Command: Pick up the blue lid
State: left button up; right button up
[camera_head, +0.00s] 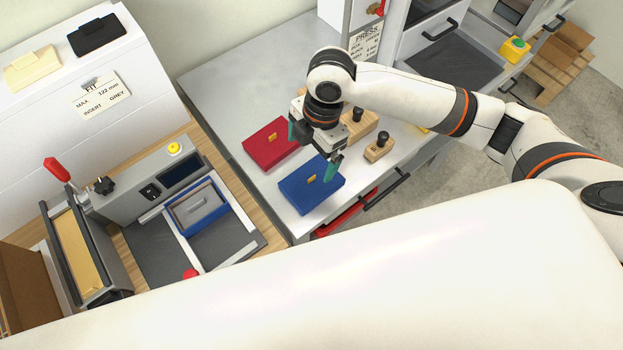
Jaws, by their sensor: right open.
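The blue lid (301,197) lies flat on the light grey tabletop in the middle of the view, with a small yellow tab on top. My right gripper (314,152) is open and empty, pointing down, with green fingertips spread apart. One fingertip overlaps the blue lid's right part in the picture; the other is near the red lid. I cannot tell the exact height of the gripper over the blue lid. My left gripper is not in view.
A red lid (268,146) lies behind the blue one. Wooden blocks with black knobs (379,150) stand to the right. A blue box with a grey insert (195,209) sits in the machine at left. A cabinet with a PRESS sign (366,42) stands behind.

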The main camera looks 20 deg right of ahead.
aim_at(312, 177)
notch_tip(312, 177, down, 6)
jog(key=shift+d+r+p, duration=0.1)
jog(key=shift+p, duration=0.75)
jog(key=f+p, duration=0.1)
jog(key=f, duration=0.1)
jog(key=f+p, duration=0.1)
jog(key=f, duration=0.2)
jog(key=shift+s, duration=0.2)
jog(key=shift+f, duration=0.25)
jog(key=shift+c, duration=0.3)
jog(key=c, duration=0.8)
